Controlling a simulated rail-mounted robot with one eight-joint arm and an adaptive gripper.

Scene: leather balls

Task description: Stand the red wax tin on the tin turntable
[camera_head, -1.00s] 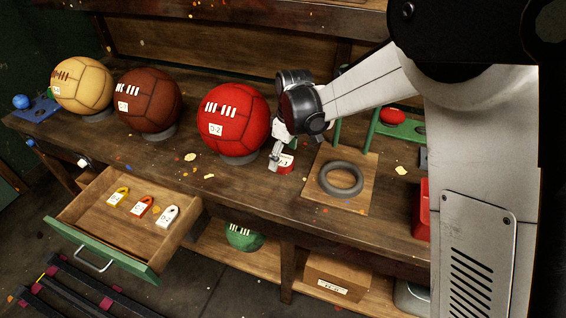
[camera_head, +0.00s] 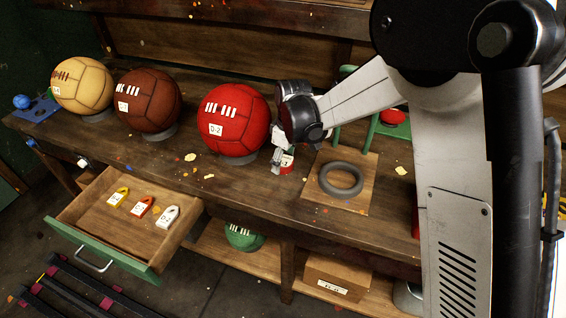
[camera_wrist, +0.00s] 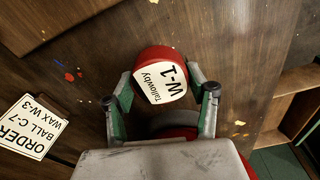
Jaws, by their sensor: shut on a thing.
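My gripper (camera_wrist: 162,92) is shut on the red wax tin (camera_wrist: 153,58), with one finger on each side. Its white label reads "Tallowby W-1" and faces the wrist camera. In the head view the tin (camera_head: 288,163) and my gripper (camera_head: 282,161) are just right of the large red ball, over the workbench. I cannot tell whether the tin touches the bench. Another red and dark round thing (camera_wrist: 178,131) shows behind my gripper in the wrist view, mostly hidden. I cannot make out the tin turntable for certain.
Right of the tin, a grey ring (camera_head: 341,180) lies on a wooden board (camera_head: 317,205). The red ball (camera_head: 234,122) is close on the left. An order card (camera_wrist: 31,126) shows in the wrist view. An open drawer (camera_head: 125,215) juts out at front left.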

